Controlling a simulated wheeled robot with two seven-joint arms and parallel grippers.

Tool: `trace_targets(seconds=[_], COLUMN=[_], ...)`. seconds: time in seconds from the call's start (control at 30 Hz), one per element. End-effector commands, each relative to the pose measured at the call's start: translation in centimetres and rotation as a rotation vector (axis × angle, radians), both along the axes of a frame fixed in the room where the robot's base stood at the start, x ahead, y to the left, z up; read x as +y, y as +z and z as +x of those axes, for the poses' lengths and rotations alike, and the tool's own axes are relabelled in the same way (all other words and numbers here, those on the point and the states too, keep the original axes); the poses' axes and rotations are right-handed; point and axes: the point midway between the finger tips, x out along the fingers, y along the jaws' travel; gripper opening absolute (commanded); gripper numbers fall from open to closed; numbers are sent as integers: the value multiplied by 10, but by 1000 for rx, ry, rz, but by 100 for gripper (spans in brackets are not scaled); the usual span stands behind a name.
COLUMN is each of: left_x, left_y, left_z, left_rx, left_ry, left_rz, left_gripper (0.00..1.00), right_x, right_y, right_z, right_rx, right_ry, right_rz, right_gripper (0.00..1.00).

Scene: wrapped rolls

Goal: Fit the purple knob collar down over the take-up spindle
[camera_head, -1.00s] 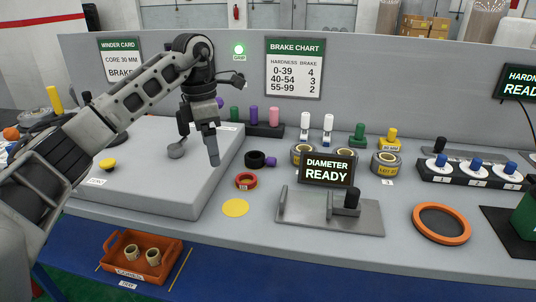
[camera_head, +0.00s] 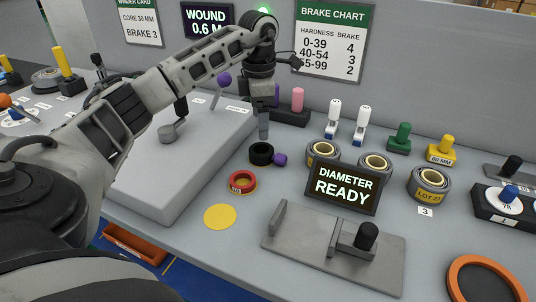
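The purple knob collar is a black ring (camera_head: 261,153) with a purple knob (camera_head: 280,159) on its right side, lying on the grey bench right of the big grey slab. My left gripper (camera_head: 264,132) points down just above and behind the ring as I see it. Its fingers overlap edge-on, so its opening is unclear, and contact with the ring cannot be told. A dark upright post (camera_head: 182,107) stands on the slab; I cannot tell whether it is the take-up spindle. A purple ball (camera_head: 224,79) on a thin lever is behind it. My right gripper is not in view.
A red ring (camera_head: 242,182) and yellow disc (camera_head: 220,217) lie in front of the collar. The diameter gauge (camera_head: 335,245) and several wrapped rolls (camera_head: 428,184) stand to the right. A pink peg (camera_head: 297,99) is behind my gripper. An orange tray (camera_head: 135,246) is below.

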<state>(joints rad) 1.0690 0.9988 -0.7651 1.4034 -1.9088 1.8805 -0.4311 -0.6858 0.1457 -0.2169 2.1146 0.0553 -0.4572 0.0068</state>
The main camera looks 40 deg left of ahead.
Motion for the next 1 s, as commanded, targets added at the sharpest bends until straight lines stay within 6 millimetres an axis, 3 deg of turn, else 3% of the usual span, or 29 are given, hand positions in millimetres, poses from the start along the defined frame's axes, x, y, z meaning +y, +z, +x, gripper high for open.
trace_targets(seconds=[0.1, 0.37, 0.7, 1.0], left_x=[0, 0, 1, 1], left_y=[-22, -42, -86, -90], left_z=[-1, -1, -5, -5], left_rx=[4, 1, 1, -1], left_ry=[0, -1, 0, 0], left_rz=[0, -1, 0, 0], left_gripper=[83, 83, 83, 80], right_x=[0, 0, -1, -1], right_y=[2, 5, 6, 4], right_z=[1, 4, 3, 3], right_rx=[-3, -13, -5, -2], right_ry=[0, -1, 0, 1], right_rz=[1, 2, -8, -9], right_gripper=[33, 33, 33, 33])
